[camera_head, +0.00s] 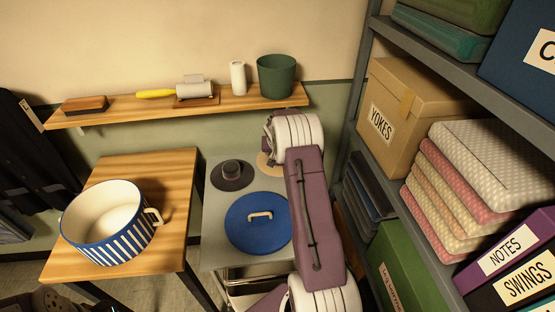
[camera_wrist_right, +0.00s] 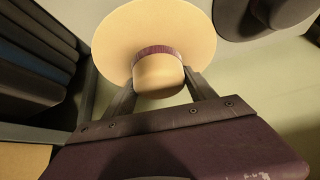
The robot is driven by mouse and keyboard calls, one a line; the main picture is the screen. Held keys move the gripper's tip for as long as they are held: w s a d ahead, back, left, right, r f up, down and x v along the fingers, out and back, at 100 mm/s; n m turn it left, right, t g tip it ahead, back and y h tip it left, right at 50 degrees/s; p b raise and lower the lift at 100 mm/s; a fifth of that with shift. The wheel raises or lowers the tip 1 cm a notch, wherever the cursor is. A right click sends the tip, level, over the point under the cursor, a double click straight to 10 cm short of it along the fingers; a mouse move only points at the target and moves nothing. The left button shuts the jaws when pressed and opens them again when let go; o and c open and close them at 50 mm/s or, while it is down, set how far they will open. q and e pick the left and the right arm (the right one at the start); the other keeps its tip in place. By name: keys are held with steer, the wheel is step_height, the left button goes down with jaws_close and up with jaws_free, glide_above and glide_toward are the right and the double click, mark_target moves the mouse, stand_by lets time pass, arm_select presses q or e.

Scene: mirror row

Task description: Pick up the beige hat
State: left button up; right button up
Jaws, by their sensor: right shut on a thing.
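The beige hat (camera_wrist_right: 158,77) has a wide round brim and a dark reddish band. In the right wrist view its crown is between the two fingers of my right gripper (camera_wrist_right: 160,83), which is shut on it. In the head view only a sliver of the beige hat (camera_head: 265,161) shows at the back of the grey surface, beside my purple and white right arm. That arm hides the right gripper there. Whether the hat touches the surface is unclear. My left gripper is not in view.
A dark grey hat (camera_head: 232,175) and a blue lid (camera_head: 257,222) lie on the grey surface (camera_head: 213,218) left of my arm. A wooden shelf (camera_head: 130,107) is behind. A striped pot (camera_head: 110,222) stands on a wooden table at left. A loaded rack (camera_head: 358,95) is close at right.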

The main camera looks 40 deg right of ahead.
steer(key=s+d+r, duration=0.1)
steer(key=s+r, duration=0.1)
steer(key=s, duration=0.1)
steer(key=s+d+r, duration=0.2)
steer(key=s, duration=0.1)
steer(key=s+d+r+p, duration=0.1)
steer(key=s+d+r, duration=0.1)
steer(key=s, duration=0.2)
steer(key=shift+r, duration=0.15)
